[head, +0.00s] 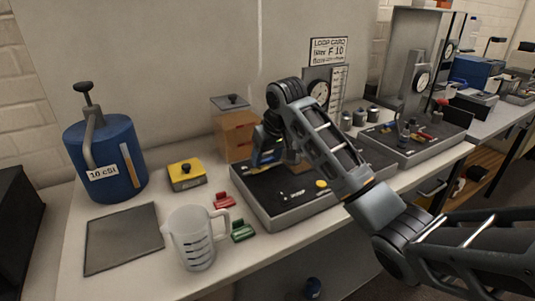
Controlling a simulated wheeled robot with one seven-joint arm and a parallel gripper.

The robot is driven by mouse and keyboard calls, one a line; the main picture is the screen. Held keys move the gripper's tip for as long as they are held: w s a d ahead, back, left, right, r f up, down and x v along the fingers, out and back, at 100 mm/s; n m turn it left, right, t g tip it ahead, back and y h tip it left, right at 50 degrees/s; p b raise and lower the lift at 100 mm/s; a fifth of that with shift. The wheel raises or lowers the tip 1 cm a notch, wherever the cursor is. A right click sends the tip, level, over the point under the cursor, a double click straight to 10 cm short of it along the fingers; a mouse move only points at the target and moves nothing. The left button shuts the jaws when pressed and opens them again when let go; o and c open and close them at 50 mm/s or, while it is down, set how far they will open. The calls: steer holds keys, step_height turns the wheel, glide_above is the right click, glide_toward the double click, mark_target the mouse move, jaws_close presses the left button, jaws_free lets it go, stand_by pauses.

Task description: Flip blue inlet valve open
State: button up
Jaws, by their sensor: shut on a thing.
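My gripper (264,153) points down over the left back part of the nearer black tray (265,212), in front of an orange-brown box. A small blue part (269,157), which looks like the blue inlet valve's handle, shows right at the fingertips. My gripper is shut on it. The fingers and my wrist hide most of the valve, so whether its handle is turned cannot be told. A round gauge (319,91) and a white scale stand behind my forearm, at the back of this rig.
A blue canister labelled 10 cSt (118,160), a yellow block (186,174) and a clear jug (193,240) stand left of the tray. Red (223,200) and green (242,231) clips lie close to its left edge. A second rig (417,140) stands right.

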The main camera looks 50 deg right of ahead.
steer(key=o, duration=0.8)
steer(key=v, duration=0.7)
steer(key=shift+s+r+b, duration=0.2)
steer(key=shift+r+b, duration=0.1)
steer(key=shift+r, duration=0.05)
